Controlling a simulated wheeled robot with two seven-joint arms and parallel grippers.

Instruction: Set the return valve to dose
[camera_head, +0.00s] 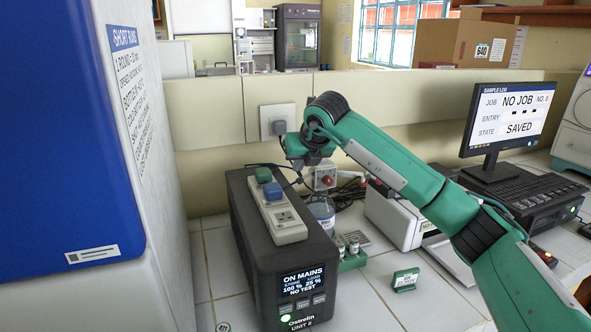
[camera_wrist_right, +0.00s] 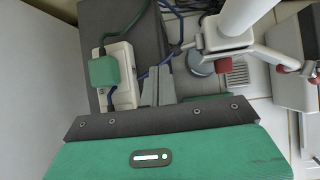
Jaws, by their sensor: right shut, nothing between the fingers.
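No part labelled as the return valve can be read. A white fitting with a red knob (camera_head: 327,181) sits behind the dark power unit, partly hidden by my right arm. The right wrist view shows a white pipe fitting (camera_wrist_right: 226,32) with a red piece (camera_wrist_right: 223,67) below it; I cannot tell whether this is the valve or how it is set. My right gripper (camera_wrist_right: 158,74) is shut and empty, left of that fitting and beside the power strip. In the head view its fingers are hard to make out above the unit. My left gripper is out of view.
The dark power unit (camera_head: 263,237) carries a power strip (camera_head: 282,222) with green and blue plugs. Small vials in a green rack (camera_head: 352,259) stand to its right. A white device (camera_head: 394,214), a monitor (camera_head: 503,118) and a blue-fronted cabinet (camera_head: 58,120) surround the tiled bench.

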